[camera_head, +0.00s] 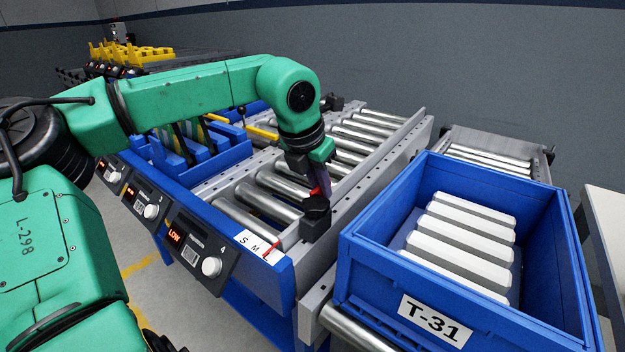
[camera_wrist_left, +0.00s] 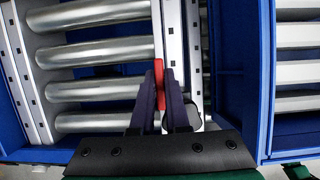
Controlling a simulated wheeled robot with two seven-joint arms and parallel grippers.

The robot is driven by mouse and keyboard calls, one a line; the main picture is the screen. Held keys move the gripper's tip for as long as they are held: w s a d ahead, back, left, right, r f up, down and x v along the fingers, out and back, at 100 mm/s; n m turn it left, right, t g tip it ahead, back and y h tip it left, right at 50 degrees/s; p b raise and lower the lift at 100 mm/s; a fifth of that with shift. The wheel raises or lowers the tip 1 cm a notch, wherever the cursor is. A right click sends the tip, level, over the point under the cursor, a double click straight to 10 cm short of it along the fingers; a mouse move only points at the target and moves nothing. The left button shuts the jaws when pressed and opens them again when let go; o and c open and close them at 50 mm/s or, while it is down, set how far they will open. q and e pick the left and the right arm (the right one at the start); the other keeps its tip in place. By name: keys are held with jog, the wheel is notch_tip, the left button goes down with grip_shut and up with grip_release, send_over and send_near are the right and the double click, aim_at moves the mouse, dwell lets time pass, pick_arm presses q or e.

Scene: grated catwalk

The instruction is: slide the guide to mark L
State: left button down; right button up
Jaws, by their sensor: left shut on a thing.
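The guide is a pale metal rail along the roller conveyor, seen in the left wrist view (camera_wrist_left: 173,35), with a red tab (camera_wrist_left: 159,82) on it. My left gripper (camera_wrist_left: 167,78) is shut on this red tab, one dark finger on each side. In the head view my left gripper (camera_head: 321,190) points down at the conveyor's right side, and a bit of red shows at its fingers. A white scale (camera_head: 253,243) at the conveyor's front end shows S and M; I cannot read an L. A thin red pointer (camera_head: 272,248) lies past the M. My right gripper is not in view.
A blue crate (camera_head: 385,247) labelled T-31, holding white ribbed pieces (camera_head: 463,240), stands close to the right of the gripper. Control boxes with knobs (camera_head: 211,267) line the blue front beam. Metal rollers (camera_head: 262,200) lie left of the gripper.

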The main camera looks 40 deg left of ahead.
pick_arm(q)
jog(key=c, duration=0.9)
grip_release()
jog(key=shift+d, duration=0.15)
jog(key=p+v, duration=0.2)
jog(key=v, duration=1.2)
jog(key=shift+s+r, duration=0.15)
jog(key=shift+r, duration=0.1)
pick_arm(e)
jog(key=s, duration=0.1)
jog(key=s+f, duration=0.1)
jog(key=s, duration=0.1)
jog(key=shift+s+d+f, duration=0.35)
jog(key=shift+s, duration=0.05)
